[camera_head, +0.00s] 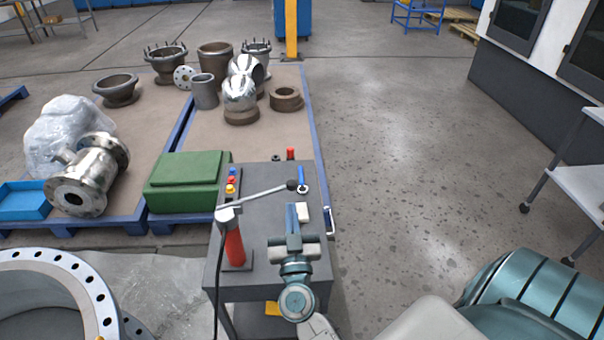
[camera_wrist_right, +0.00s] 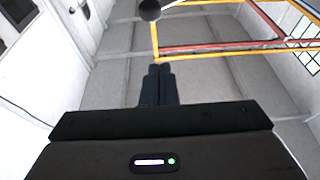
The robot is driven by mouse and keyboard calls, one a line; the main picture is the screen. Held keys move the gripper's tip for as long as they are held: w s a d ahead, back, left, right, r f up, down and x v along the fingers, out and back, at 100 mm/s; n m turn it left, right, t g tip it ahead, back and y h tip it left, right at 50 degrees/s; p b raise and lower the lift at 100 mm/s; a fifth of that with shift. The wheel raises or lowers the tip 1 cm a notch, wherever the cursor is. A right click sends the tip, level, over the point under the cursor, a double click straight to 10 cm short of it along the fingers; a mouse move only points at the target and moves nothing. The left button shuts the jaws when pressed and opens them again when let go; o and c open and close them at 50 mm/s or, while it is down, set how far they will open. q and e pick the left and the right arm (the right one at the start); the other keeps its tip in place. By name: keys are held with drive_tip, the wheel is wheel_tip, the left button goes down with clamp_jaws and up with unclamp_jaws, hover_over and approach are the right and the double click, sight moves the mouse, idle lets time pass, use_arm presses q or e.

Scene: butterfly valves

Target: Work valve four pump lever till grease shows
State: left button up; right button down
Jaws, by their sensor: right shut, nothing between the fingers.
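A hand pump with a red barrel (camera_head: 235,248) stands on the left side of a dark grey cart. Its silver lever (camera_head: 258,196) slopes up to the right and ends in a black ball knob (camera_head: 292,185). The knob also shows at the top of the right wrist view (camera_wrist_right: 150,10). My right gripper (camera_head: 291,207) is over the cart, its fingers together and empty. In the picture its tips lie just below the knob; in the wrist view (camera_wrist_right: 158,68) they are apart from it. My left gripper is not in view. I cannot see any grease or tell which valve is four.
The cart top (camera_head: 262,180) holds small coloured bottles, a blue-handled tool (camera_head: 301,180) and a white block (camera_head: 303,213). A large flanged ring (camera_head: 98,288) is at lower left. A green box (camera_head: 187,182) and metal fittings stand on pallets behind. Open floor lies right.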

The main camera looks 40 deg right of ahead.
drive_tip(key=shift+s+d+r+m+h, duration=0.15)
drive_tip(key=shift+r+h, duration=0.05)
drive_tip(key=shift+r, duration=0.2)
drive_tip(key=shift+s+d+r+m+h, duration=0.1)
drive_tip(key=shift+r+m+h, duration=0.1)
drive_tip(key=shift+r, duration=0.15)
wheel_tip(320, 180, up, 4)
drive_tip(key=f+p, duration=0.1)
drive_tip(key=p, duration=0.3)
hover_over(292, 184)
drive_tip(key=s, duration=0.2)
drive_tip(key=f, duration=0.2)
drive_tip(key=w+f+b, duration=0.1)
drive_tip(key=shift+a, duration=0.25)
drive_tip(key=shift+a+f, duration=0.1)
drive_tip(key=shift+f, duration=0.3)
